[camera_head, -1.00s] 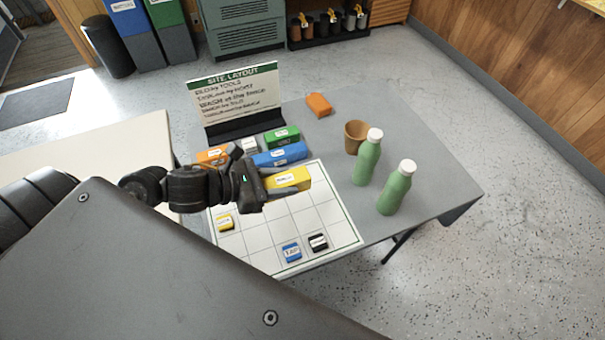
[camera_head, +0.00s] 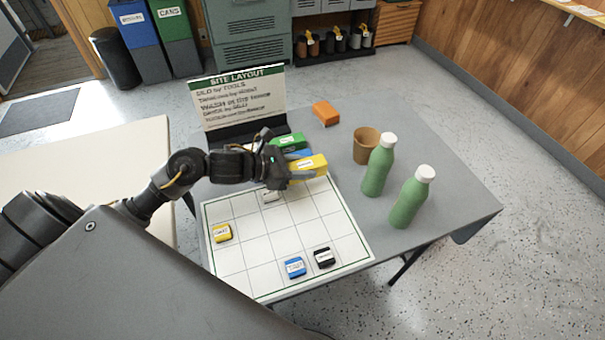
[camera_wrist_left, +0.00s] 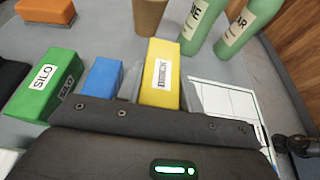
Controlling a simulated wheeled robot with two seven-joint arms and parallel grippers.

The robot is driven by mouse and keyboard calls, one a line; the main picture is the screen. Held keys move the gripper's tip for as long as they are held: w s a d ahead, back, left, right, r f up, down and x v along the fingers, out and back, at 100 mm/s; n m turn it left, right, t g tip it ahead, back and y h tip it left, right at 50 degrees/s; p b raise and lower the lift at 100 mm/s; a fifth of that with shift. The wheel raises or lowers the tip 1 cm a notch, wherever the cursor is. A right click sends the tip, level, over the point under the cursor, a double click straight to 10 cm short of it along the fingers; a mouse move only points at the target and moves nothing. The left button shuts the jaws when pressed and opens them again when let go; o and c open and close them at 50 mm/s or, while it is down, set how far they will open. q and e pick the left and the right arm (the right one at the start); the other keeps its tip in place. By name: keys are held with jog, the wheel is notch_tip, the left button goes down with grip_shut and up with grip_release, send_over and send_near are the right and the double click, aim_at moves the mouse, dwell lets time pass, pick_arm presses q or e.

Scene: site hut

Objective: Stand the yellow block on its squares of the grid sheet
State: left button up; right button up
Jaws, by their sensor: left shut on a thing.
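My left gripper (camera_head: 300,172) is shut on the yellow block (camera_head: 314,162) at the back right edge of the grid sheet (camera_head: 290,220). In the left wrist view, the yellow block (camera_wrist_left: 161,72) lies lengthwise between the fingers, its label facing up. I cannot tell how far it is above the sheet. Small yellow (camera_head: 222,232), blue (camera_head: 295,267) and black (camera_head: 324,257) pieces sit on the sheet, and a small white one (camera_head: 271,196) is beside the gripper. My right gripper is out of view.
A green block (camera_head: 288,141) labelled SILO and a blue block (camera_wrist_left: 102,77) lie close beside the gripper. The site layout board (camera_head: 238,103) stands behind. An orange block (camera_head: 325,112), a brown cup (camera_head: 366,146) and two green bottles (camera_head: 378,166) (camera_head: 411,198) stand to the right.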

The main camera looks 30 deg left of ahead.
pick_arm(q)
jog(key=shift+w+f, duration=0.3)
jog(key=shift+f, duration=0.2)
notch_tip(320, 180, down, 3)
jog(key=shift+d+r+p, duration=0.1)
jog(key=shift+d+p, duration=0.05)
jog(key=shift+p, duration=0.25)
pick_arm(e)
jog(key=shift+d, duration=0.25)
